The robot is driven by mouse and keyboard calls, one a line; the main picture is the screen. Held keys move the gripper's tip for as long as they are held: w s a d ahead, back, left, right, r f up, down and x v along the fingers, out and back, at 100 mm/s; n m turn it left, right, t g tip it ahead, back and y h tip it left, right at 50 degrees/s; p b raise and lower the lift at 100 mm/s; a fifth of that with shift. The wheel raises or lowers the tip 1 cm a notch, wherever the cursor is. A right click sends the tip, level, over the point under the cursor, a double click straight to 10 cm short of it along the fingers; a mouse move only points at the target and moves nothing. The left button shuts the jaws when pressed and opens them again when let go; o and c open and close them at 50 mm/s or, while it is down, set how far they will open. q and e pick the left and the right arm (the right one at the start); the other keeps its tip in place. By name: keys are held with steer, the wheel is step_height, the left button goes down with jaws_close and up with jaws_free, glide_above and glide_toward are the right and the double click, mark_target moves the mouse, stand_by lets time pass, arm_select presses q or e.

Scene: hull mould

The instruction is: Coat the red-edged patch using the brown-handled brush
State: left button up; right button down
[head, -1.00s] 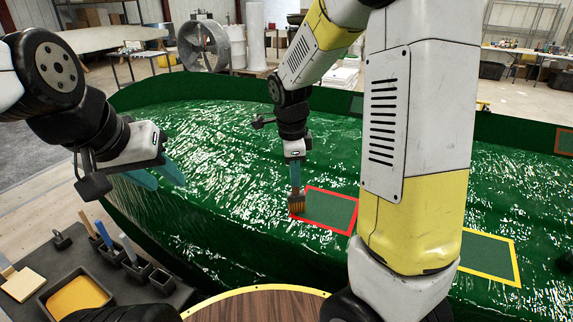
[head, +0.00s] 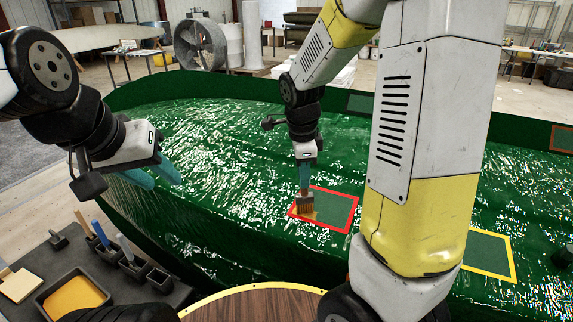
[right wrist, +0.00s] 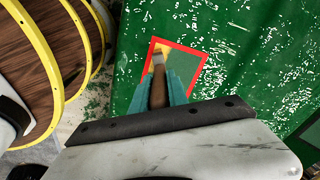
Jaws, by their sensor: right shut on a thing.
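The red-edged patch (head: 334,209) lies on the green hull, dull green inside a red border. Its left end carries a small orange-yellow coated area, which also shows in the right wrist view beside the brush. My right gripper (head: 304,181) is shut on the brown-handled brush (head: 306,205). The bristles are down at the patch's left part. In the right wrist view the brown handle (right wrist: 159,92) sits between the teal fingers, in front of the patch (right wrist: 187,67). My left gripper (head: 155,176) is open and empty above the hull's left side.
A yellow-edged patch (head: 487,255) lies to the right, partly behind my right arm. A round wooden top (head: 255,306) is at the bottom.

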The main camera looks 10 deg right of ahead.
steer(key=s+d, duration=0.4)
steer(key=d, duration=0.9)
steer(key=shift+r, duration=0.3)
stand_by(0.9)
steer(key=shift+a, duration=0.1)
steer(key=w+a, duration=1.1)
steer(key=w, duration=0.1)
steer(key=shift+w+a+r, duration=0.2)
steer(key=shift+w+r, duration=0.1)
steer(key=shift+r, duration=0.05)
stand_by(1.4)
steer(key=shift+d, duration=0.1)
stand_by(0.4)
